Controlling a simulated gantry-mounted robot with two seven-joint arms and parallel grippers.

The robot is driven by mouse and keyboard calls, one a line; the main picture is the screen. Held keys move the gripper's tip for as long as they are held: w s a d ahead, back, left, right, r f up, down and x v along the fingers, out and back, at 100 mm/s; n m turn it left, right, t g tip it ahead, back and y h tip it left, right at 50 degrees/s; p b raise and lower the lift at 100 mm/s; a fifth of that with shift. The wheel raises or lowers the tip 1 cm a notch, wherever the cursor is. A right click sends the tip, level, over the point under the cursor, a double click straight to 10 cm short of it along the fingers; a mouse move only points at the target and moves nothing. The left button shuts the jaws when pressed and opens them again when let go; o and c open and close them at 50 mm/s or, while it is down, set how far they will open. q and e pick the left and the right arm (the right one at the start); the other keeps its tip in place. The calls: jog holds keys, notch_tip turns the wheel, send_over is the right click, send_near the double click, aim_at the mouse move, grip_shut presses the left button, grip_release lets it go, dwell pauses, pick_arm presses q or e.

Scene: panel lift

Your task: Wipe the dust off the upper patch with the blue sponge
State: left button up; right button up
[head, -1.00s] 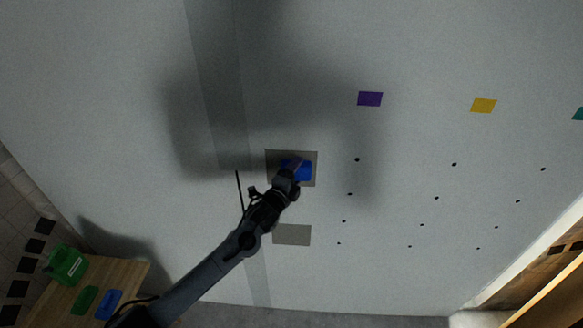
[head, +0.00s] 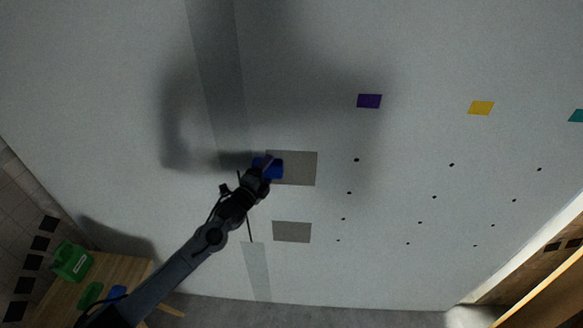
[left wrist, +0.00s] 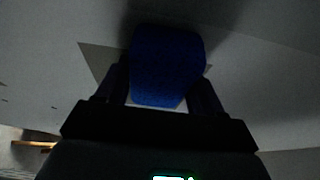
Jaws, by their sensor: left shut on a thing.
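The blue sponge (head: 269,167) is in my left gripper (head: 265,174), at the left edge of the upper patch in the head view. The upper patch (head: 300,169) is a grey-brown rectangle on the pale panel (head: 420,60); the sponge covers its left end. In the left wrist view the sponge (left wrist: 167,66) sits between the two dark fingers of the left gripper (left wrist: 165,90), with part of the patch (left wrist: 98,62) beside it. Whether the sponge presses on the panel is hard to tell. My right gripper is not in view.
A lower grey patch (head: 292,232) lies below. Purple (head: 369,101), yellow (head: 481,108) and teal (head: 576,116) squares and several dark dots are to the right. A wooden table (head: 60,296) at the lower left holds a green container (head: 72,262) and a green flat piece (head: 89,294).

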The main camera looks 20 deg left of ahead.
pick_arm(q)
jog(key=shift+s+a, duration=0.15)
jog(key=shift+a, duration=0.35)
jog(key=shift+s+d+r+p, duration=0.1)
jog(key=shift+s+d+p, duration=0.15)
jog(key=shift+p, duration=0.2)
jog(key=shift+s+d+p, duration=0.15)
jog(key=shift+s+p, duration=0.6)
jog(key=shift+s, duration=0.1)
jog(key=shift+s+d+p, duration=0.2)
jog(key=shift+s+p, duration=0.25)
jog(key=shift+s, duration=0.15)
jog(key=shift+s+d+p, duration=0.15)
jog(key=shift+s+p, duration=0.3)
jog(key=shift+s, duration=0.15)
jog(key=shift+s+d+p, duration=0.15)
jog(key=shift+s+p, duration=0.15)
jog(key=shift+s, duration=0.25)
jog(key=shift+s+d+p, duration=0.15)
jog(key=shift+s+p, duration=0.1)
jog(key=shift+s, duration=0.3)
